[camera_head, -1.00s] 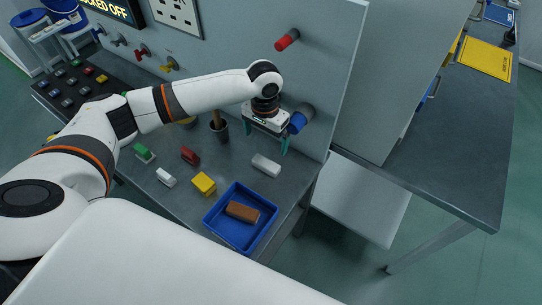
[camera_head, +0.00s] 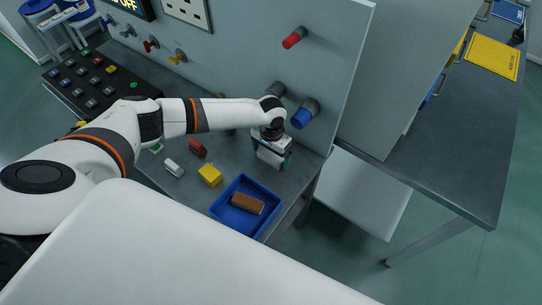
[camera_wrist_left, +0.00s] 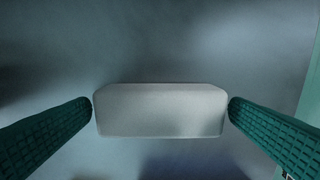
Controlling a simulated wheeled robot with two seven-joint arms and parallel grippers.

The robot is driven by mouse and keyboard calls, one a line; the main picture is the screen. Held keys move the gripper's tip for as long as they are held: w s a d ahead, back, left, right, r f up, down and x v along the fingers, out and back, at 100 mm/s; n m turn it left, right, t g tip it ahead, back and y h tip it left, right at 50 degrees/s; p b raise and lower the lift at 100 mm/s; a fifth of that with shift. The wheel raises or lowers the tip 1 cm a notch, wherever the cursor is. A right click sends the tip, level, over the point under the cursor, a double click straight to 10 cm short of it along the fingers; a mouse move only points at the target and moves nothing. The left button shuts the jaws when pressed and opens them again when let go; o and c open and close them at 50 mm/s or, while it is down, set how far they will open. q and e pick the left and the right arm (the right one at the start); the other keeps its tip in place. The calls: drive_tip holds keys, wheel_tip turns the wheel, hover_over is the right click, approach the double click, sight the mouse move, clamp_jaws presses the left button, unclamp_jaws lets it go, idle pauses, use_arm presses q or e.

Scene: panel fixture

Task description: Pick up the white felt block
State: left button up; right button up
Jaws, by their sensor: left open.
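A white felt block (camera_wrist_left: 160,110) with rounded edges lies on the grey bench top in the left wrist view. It spans most of the gap between the fingers of my left gripper (camera_wrist_left: 161,112), with one finger just beyond each end. The jaws are open, and I cannot tell whether either finger touches the block. In the head view my left gripper (camera_head: 271,163) points down low over the bench, right of the yellow block, and hides the felt block. My right gripper is not in view.
A blue tray (camera_head: 224,215) holding a brown block (camera_head: 247,203) stands in front of the gripper. A yellow block (camera_head: 209,175), a red block (camera_head: 197,147) and a small white block (camera_head: 174,167) lie left. The upright panel, with a blue knob (camera_head: 302,118), is close behind.

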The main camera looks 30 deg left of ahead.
use_arm(q)
drive_tip(key=shift+c, duration=0.2)
drive_tip(key=c, duration=0.9)
drive_tip(key=shift+o, duration=0.2)
drive_tip(key=shift+r, duration=0.1)
